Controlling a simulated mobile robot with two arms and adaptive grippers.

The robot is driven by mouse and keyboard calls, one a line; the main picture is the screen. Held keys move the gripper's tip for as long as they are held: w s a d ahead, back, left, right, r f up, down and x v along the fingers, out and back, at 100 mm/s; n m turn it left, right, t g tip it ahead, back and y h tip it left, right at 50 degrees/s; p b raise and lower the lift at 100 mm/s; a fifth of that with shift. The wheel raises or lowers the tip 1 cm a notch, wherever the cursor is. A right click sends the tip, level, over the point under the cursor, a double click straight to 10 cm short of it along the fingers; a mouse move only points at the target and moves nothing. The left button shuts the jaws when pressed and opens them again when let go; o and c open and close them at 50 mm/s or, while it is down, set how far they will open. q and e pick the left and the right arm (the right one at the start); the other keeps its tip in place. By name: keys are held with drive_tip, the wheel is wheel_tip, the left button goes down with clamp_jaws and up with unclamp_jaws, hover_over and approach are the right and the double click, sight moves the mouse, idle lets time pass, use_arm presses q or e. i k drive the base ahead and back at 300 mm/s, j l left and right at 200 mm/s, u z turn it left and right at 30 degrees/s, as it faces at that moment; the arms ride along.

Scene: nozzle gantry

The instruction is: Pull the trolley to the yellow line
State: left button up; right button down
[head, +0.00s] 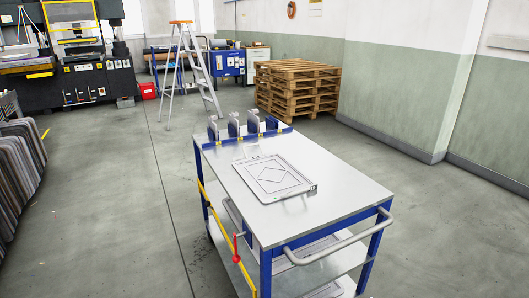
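The trolley (346,190) stands in the middle right of the head view. It has a light grey top, blue legs and a lower shelf. A grey bar handle (340,240) runs along its near end. A flat grey plate with a diamond pattern (274,179) lies on the top, and blue-based holders (246,135) stand along the far edge. A short yellow line (45,134) shows on the floor at the far left. Neither of my grippers is in view, and nothing is seen touching the handle.
A yellow bar (215,218) with a red lever (236,249) runs along the trolley's left side. Stacked pallets (297,88) and a stepladder (198,69) stand behind. Grey panels (18,170) stand at the left edge. The floor (110,220) left of the trolley is clear.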

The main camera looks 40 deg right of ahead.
sight(344, 197)
drive_tip(key=z, duration=1.8)
